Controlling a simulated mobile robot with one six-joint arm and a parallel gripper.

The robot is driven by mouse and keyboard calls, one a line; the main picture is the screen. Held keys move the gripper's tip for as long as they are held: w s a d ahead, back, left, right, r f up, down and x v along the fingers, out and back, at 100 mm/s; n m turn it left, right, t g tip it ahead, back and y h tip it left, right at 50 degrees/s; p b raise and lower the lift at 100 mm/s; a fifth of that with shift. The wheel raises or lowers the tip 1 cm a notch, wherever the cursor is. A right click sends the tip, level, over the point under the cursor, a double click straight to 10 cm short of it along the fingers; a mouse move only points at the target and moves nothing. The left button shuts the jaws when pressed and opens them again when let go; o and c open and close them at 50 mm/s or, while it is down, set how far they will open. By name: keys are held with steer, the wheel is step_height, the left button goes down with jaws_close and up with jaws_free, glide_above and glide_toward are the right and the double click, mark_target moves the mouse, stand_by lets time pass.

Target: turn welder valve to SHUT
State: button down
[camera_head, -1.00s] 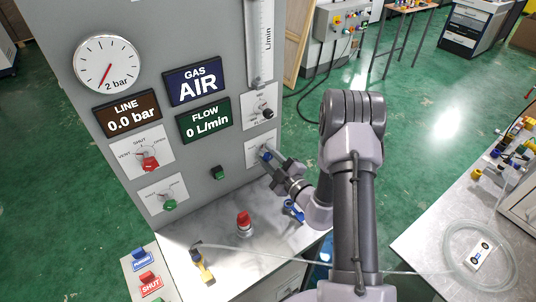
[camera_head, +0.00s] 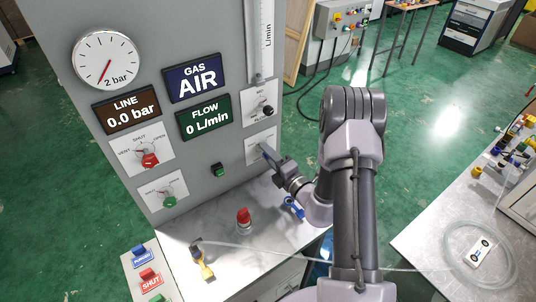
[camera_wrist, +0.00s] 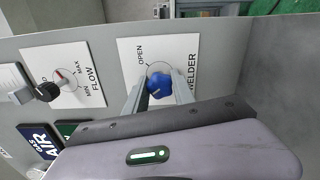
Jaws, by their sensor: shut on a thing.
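The welder valve is a blue knob (camera_wrist: 159,86) on a white plate (camera_wrist: 128,56) marked WELDER and OPEN. In the wrist view my gripper (camera_wrist: 158,92) has one finger on each side of the knob and is shut on it. A pale mark shows on the knob, but I cannot tell clearly which way it points. The SHUT label is not visible, hidden by the gripper. In the head view my gripper (camera_head: 267,153) reaches the welder plate (camera_head: 255,143) at the panel's lower right, and the knob is mostly covered.
The FLOW knob (camera_wrist: 48,91) sits beside the welder plate. The panel also has a red valve (camera_head: 150,160), a green valve (camera_head: 169,202) and a green button (camera_head: 217,170). A red button (camera_head: 243,216) and a yellow-handled tool (camera_head: 203,264) are on the counter below.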

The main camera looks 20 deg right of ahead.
steer(key=shift+n, duration=0.9)
steer(key=c, duration=1.1)
jaws_free()
steer(key=shift+o, duration=0.2)
steer(key=shift+s, duration=0.1)
steer(key=s+d, duration=0.3)
steer(key=s, duration=1.4)
steer(key=shift+d, duration=0.15)
